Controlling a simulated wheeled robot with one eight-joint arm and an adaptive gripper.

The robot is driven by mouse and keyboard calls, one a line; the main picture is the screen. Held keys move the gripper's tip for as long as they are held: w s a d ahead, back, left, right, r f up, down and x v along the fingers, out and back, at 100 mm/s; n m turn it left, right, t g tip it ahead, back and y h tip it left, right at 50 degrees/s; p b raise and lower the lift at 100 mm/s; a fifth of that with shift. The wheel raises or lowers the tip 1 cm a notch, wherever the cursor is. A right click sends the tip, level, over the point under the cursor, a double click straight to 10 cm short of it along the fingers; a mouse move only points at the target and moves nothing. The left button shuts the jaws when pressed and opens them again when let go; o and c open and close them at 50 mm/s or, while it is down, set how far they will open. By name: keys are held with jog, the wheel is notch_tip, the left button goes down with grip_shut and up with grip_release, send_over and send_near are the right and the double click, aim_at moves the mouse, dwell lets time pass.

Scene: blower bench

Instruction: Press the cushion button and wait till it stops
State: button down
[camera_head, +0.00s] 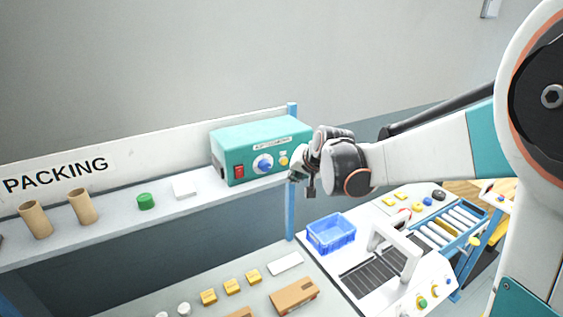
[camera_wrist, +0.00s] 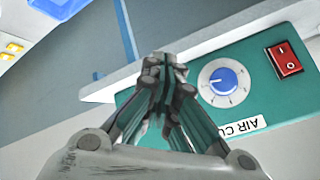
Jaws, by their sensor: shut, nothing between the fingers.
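The teal air cushion machine (camera_head: 228,146) stands on the shelf, and its front also shows in the wrist view (camera_wrist: 190,129). Its front carries a red switch (camera_head: 239,171), a blue knob (camera_head: 263,164) and a small yellow button (camera_head: 283,160). The wrist view shows the red switch (camera_wrist: 285,59) and blue knob (camera_wrist: 223,81), but no yellow button; my fingers cover part of the front there. My gripper (camera_head: 297,177) is shut and empty, just right of the button in the head view. The wrist view shows its fingertips together (camera_wrist: 165,67); whether they touch the machine cannot be told.
The shelf (camera_head: 120,222) also holds cardboard tubes (camera_head: 83,207), a green roll (camera_head: 146,201) and a white block (camera_head: 185,186). A blue post (camera_head: 290,222) rises by the machine's right end. Below are a blue bin (camera_head: 331,233) and a bench with yellow blocks (camera_head: 231,286).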

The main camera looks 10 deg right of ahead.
jog(key=shift+w+a, duration=0.2)
jog(key=shift+w, duration=0.45)
jog(key=shift+w+a, duration=0.2)
jog(key=shift+w, duration=0.4)
dwell(0.6)
jog(key=shift+w+a+b, duration=0.15)
jog(key=shift+w+b, duration=0.2)
jog(key=shift+w, duration=0.05)
jog(key=shift+w+a, duration=0.1)
jog(key=shift+w, duration=0.25)
dwell(0.6)
jog(key=shift+s, duration=0.1)
jog(key=shift+s+d, duration=0.25)
jog(key=shift+s, duration=0.45)
jog(key=s, duration=0.1)
jog(key=s+d, duration=0.1)
jog(key=s, duration=0.2)
jog(key=shift+s+d, duration=0.3)
jog(key=shift+s, duration=0.1)
